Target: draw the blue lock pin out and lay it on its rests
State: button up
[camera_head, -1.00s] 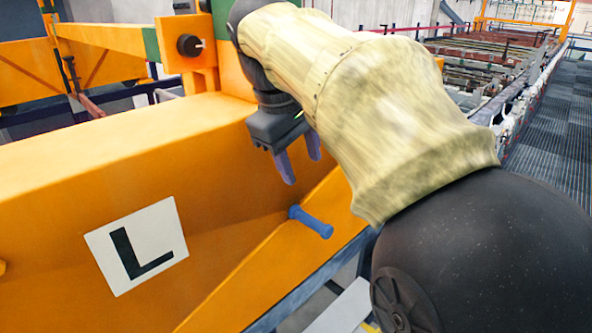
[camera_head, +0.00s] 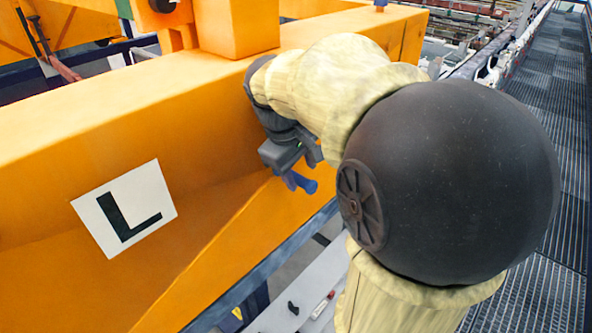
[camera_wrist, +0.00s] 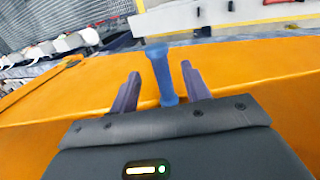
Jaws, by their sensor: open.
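The blue lock pin (camera_head: 304,183) sticks out of the sloping orange beam (camera_head: 236,236), its round head outward. In the wrist view the pin (camera_wrist: 161,76) stands between the two purple fingers of my gripper (camera_wrist: 160,84), with a gap on each side. My gripper (camera_head: 298,172) is open around the pin in the head view, where the fingers partly hide it. The far end of the pin is hidden in the beam and behind my gripper. I cannot make out any rests for the pin.
A white plate with a black letter L (camera_head: 124,207) is on the orange face to the left. An orange post (camera_head: 235,28) rises above the beam. A grated walkway (camera_head: 560,130) runs along the right. A pale ledge with small objects (camera_head: 290,308) lies below.

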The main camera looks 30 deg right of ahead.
aim_at(303, 180)
jog(key=shift+x, duration=1.55)
grip_shut()
jog(key=c, duration=0.7)
grip_release()
grip_shut()
jog(key=s+d+p, duration=0.1)
jog(key=s+d, duration=0.3)
jog(key=s, duration=0.8)
jog(key=shift+d, duration=0.25)
jog(key=shift+s+d+p, duration=0.15)
jog(key=shift+s+p, duration=0.4)
jog(key=shift+p, duration=0.2)
jog(key=shift+s+d+p, duration=0.15)
jog(key=shift+s+p, duration=0.35)
jog(key=shift+p, duration=0.2)
